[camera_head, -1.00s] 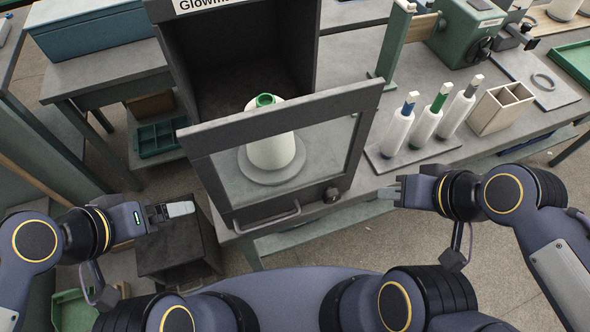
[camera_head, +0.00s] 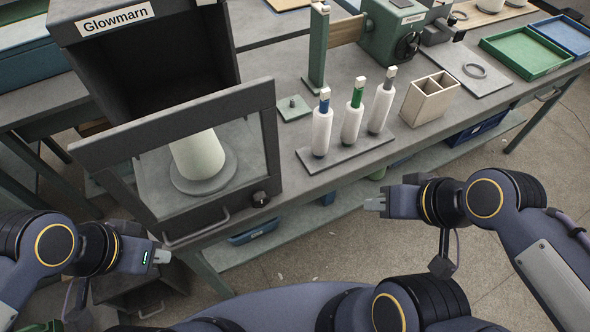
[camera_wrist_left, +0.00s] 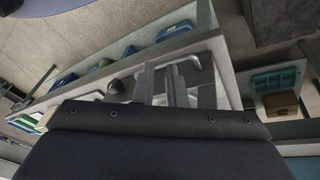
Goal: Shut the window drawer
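The window drawer (camera_head: 89,156) stands pulled out of the dark Glowmarn cabinet (camera_head: 150,72). Its front is a dark frame around a clear pane. A pale cone (camera_head: 198,155) on a round grey plate (camera_head: 203,184) shows inside it. A bar handle (camera_head: 200,231) and a dark knob (camera_head: 260,198) are low on the front. My left gripper (camera_head: 162,257) is just below the handle's left end, apart from it as far as I can see. In the left wrist view its fingers (camera_wrist_left: 176,85) look spread, with the handle (camera_wrist_left: 196,62) beyond. My right gripper (camera_head: 375,204) is over the floor, away from the drawer; its finger gap is unclear.
To the right on the bench are a rack (camera_head: 345,154) of several spindles, a beige divided box (camera_head: 430,100), a green machine (camera_head: 393,38) and a green tray (camera_head: 525,52). The floor in front of the bench is open.

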